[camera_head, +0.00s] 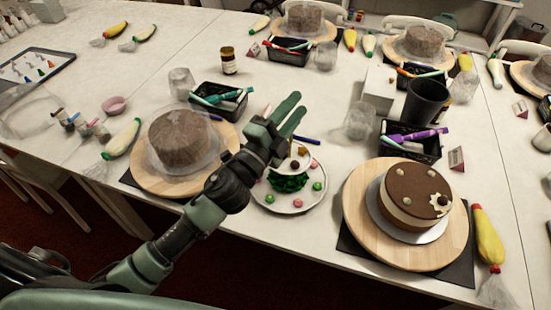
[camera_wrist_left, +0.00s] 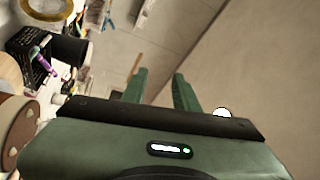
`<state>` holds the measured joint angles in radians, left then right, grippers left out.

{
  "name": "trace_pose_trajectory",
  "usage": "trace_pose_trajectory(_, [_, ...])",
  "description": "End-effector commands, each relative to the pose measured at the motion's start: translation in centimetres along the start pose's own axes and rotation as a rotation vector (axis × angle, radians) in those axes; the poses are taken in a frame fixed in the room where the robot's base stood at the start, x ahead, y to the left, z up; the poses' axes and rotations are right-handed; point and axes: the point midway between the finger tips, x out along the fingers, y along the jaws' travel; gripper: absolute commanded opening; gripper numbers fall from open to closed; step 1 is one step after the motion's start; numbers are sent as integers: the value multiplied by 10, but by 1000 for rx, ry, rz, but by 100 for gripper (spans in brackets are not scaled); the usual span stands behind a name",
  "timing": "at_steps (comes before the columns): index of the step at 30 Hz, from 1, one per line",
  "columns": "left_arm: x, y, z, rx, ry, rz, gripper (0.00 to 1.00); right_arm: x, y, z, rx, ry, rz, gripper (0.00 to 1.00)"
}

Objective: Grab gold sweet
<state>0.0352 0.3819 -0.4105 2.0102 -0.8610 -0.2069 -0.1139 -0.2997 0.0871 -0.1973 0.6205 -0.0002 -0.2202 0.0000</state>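A white plate (camera_head: 268,200) holds several pink and green sweets around a green textured piece (camera_head: 288,181). A small brownish-gold ball (camera_head: 295,164) shows above that piece, partly under my gripper; I cannot tell if it is the gold sweet. My left gripper (camera_head: 299,104) hangs above the plate's far side, its fingers apart and nothing between them. In the left wrist view its two fingers (camera_wrist_left: 160,82) are also apart with an empty gap. My right gripper is in neither view.
A chocolate-topped cake (camera_head: 412,190) with pale decorations stands on a wooden turntable (camera_head: 365,235) at right. A brown cake (camera_head: 180,138) under clear wrap stands at left. Black bins (camera_head: 222,103), clear glasses (camera_head: 360,120) and a black cup (camera_head: 426,101) stand behind.

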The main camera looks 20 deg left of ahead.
Motion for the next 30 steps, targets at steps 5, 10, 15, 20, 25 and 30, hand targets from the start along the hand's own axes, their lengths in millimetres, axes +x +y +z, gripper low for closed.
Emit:
trace_pose_trajectory(5, [18, 8, -102, 646, 634, -36, 30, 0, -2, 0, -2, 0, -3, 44])
trace_pose_trajectory(10, [-11, 84, -72, 1234, 1130, 210, 30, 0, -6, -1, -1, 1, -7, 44])
trace_pose_trajectory(15, [-36, 108, 30, 1577, 1385, 580, 30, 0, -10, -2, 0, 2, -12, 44])
trace_pose_trajectory(20, [-50, 100, 92, 1698, 1469, 822, 30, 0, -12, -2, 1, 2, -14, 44])
trace_pose_trajectory(25, [-54, 106, 108, 1719, 1489, 894, 30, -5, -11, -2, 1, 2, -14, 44])
trace_pose_trajectory(30, [-51, 124, 108, 1716, 1490, 891, 30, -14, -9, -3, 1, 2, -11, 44])
